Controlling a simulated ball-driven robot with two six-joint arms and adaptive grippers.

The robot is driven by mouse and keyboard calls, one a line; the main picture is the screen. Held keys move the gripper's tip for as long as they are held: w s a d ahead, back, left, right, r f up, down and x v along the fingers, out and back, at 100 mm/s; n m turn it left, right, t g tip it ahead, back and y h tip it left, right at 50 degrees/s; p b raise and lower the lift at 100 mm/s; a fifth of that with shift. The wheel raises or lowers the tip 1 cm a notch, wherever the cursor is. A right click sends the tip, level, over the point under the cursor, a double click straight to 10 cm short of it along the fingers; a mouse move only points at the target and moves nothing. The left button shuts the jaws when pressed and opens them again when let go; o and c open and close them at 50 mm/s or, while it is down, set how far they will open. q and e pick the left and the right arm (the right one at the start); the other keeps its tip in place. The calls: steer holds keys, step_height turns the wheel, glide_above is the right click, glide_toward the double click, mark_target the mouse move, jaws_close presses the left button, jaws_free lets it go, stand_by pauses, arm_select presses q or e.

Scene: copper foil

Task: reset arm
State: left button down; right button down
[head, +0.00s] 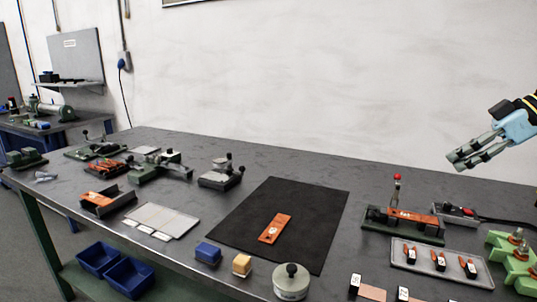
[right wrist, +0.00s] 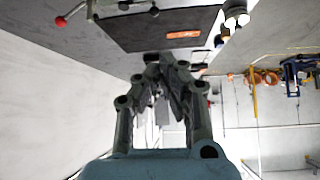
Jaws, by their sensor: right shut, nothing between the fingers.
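My right gripper (head: 456,162) is at the right edge of the head view, raised above the workbench in front of the white wall. Its fingers are shut and empty, and nothing touches them. In the right wrist view the closed fingers (right wrist: 165,62) show in the middle. My left gripper is not in view. A copper-coloured plate (head: 275,228) lies flat on the black mat (head: 310,205) at mid-bench; the plate also shows in the right wrist view (right wrist: 184,34).
A green fixture with a red-knobbed lever (head: 397,178) stands right of the mat, behind a grey tray (head: 466,272) of small parts. A round grey container (head: 291,282), a blue block (head: 208,252) and a tan block (head: 242,264) stand along the front edge. More fixtures crowd the left.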

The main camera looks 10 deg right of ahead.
steer(key=s+a+f+g+h, duration=0.1)
steer(key=s+a+f, duration=0.3)
steer(key=f, duration=0.2)
steer(key=s+a+f+m+h, duration=0.1)
steer(key=s+a+f, duration=0.3)
steer(key=f, duration=0.2)
steer(key=s+a+f+m+g+h, duration=0.1)
steer(key=s+a+f, duration=0.3)
steer(key=a+f, duration=0.1)
steer(key=shift+s+f+g, duration=0.3)
steer(key=shift+f, duration=0.3)
steer(key=s+a+m+h, duration=0.2)
steer(key=s+a+m, duration=0.15)
steer(key=s, duration=0.65)
steer(key=s+a+m+h, duration=0.2)
steer(key=s+m+h, duration=0.15)
steer(key=s, duration=0.75)
steer(key=s+d+f+b, duration=0.1)
steer(key=d+f+b, duration=0.15)
steer(key=f, duration=1.35)
steer(key=d+f+b, duration=0.1)
steer(key=f+b, duration=0.2)
steer(key=f, duration=1.2)
steer(key=s+f+m+g+b, duration=0.1)
steer(key=s+f+b, duration=0.3)
steer(key=s+f, duration=1.5)
steer(key=shift+s+d+f+g+y, duration=0.15)
steer(key=shift+d+f+g+y, duration=0.25)
steer(key=shift+f, duration=0.45)
